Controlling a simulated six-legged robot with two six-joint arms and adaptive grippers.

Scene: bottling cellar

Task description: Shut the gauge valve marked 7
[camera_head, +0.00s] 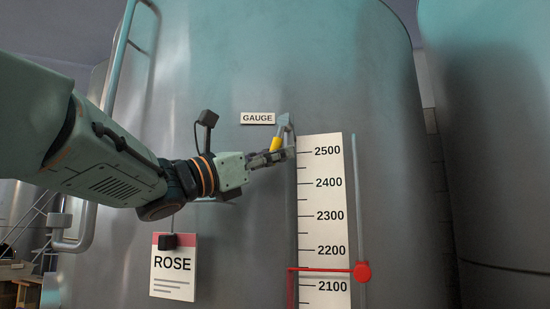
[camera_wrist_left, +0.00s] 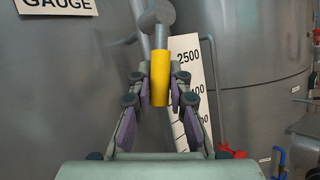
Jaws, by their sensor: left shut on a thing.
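The gauge valve has a yellow lever handle (camera_head: 275,143) on a grey metal stem (camera_head: 284,124), just below the GAUGE plate (camera_head: 257,118) on the steel tank. My left gripper (camera_head: 283,156) is shut on the yellow handle. In the left wrist view the yellow handle (camera_wrist_left: 160,79) stands between the two fingers of my left gripper (camera_wrist_left: 160,92), with the grey valve body (camera_wrist_left: 157,16) above it. No number 7 is readable on the valve. My right gripper is not in view.
A white scale board (camera_head: 323,200) with black numbers is right beside the valve, with a thin sight tube and a red marker (camera_head: 363,272). A ROSE sign (camera_head: 173,267) hangs lower left. A second tank (camera_head: 490,150) stands at the right.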

